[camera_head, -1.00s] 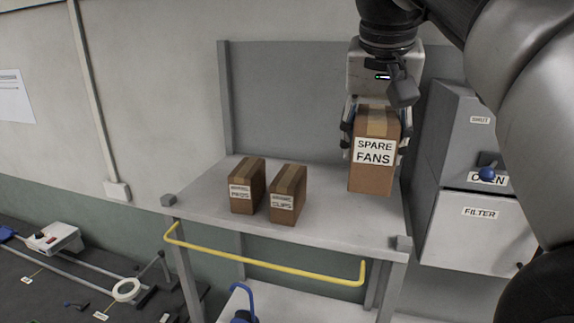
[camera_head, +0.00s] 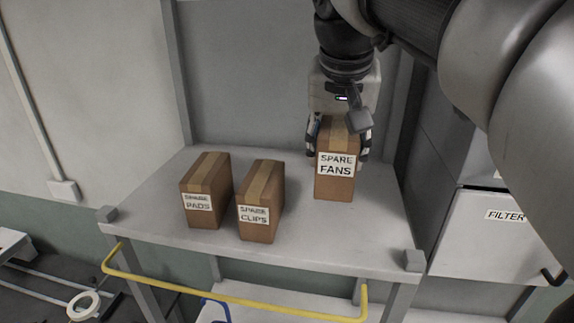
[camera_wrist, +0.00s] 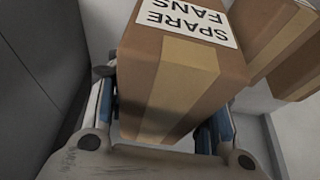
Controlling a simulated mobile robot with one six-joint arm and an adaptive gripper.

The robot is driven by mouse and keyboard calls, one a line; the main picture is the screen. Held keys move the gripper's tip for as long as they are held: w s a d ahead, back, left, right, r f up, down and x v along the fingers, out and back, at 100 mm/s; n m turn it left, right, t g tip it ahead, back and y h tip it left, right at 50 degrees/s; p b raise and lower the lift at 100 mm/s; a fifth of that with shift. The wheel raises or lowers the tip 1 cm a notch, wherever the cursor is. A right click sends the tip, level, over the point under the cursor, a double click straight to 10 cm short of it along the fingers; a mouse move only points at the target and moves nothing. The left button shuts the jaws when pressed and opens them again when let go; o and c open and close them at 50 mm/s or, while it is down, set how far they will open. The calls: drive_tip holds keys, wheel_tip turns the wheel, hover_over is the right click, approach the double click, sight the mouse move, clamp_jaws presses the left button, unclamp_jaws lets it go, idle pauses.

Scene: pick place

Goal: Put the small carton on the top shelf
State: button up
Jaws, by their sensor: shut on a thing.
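The small carton (camera_head: 334,187), brown with tape and labelled SPARE FANS, is upright over the right rear part of the grey top shelf (camera_head: 330,235). My gripper (camera_head: 338,158) is shut on it from above, one finger on each side. Its base is at or just above the shelf surface; I cannot tell whether it touches. In the wrist view the carton (camera_wrist: 170,85) sits between the two fingers (camera_wrist: 160,125), its label upside down.
Two cartons, SPARE PADS (camera_head: 205,190) and SPARE CLIPS (camera_head: 260,202), stand on the shelf to the left. A yellow rail (camera_head: 235,298) runs along the front. A grey cabinet marked FILTER (camera_head: 490,240) stands at right. The shelf's front right is clear.

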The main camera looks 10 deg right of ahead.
sight(337, 153)
wheel_tip(337, 153, down, 10)
drive_tip(key=shift+r+b, duration=0.15)
drive_tip(key=shift+b, duration=0.2)
drive_tip(key=o, duration=1.2)
drive_tip(key=shift+r, duration=0.4)
drive_tip(key=v, duration=1.1)
drive_tip(key=shift+s+p, duration=0.25)
drive_tip(key=shift+p, duration=0.1)
